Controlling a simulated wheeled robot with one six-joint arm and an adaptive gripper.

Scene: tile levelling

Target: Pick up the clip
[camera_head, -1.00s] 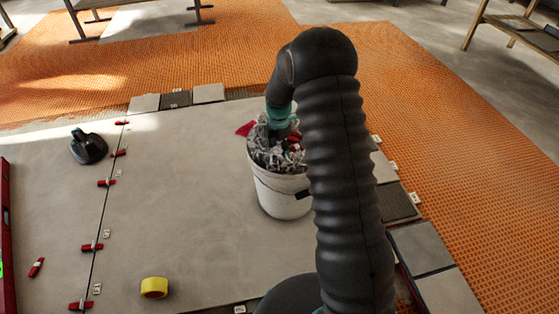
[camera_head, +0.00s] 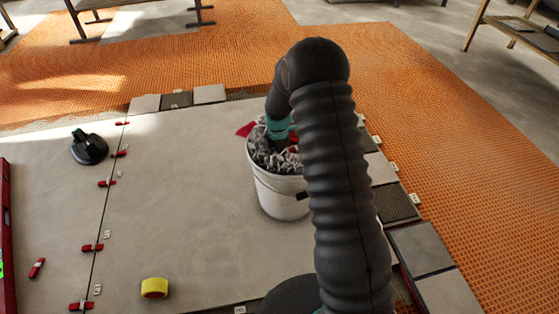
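A white bucket (camera_head: 279,197) stands on the large grey tile and is filled with grey clips (camera_head: 266,156). A red piece (camera_head: 245,129) shows at the bucket's back left rim, and a little red shows among the clips. My arm reaches over the bucket from the right, and its teal wrist part (camera_head: 279,127) points down into it. My gripper's fingers are hidden down in the bucket among the clips, so I cannot see what they touch.
Red wedges with clips (camera_head: 92,247) sit along the joint at the left.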

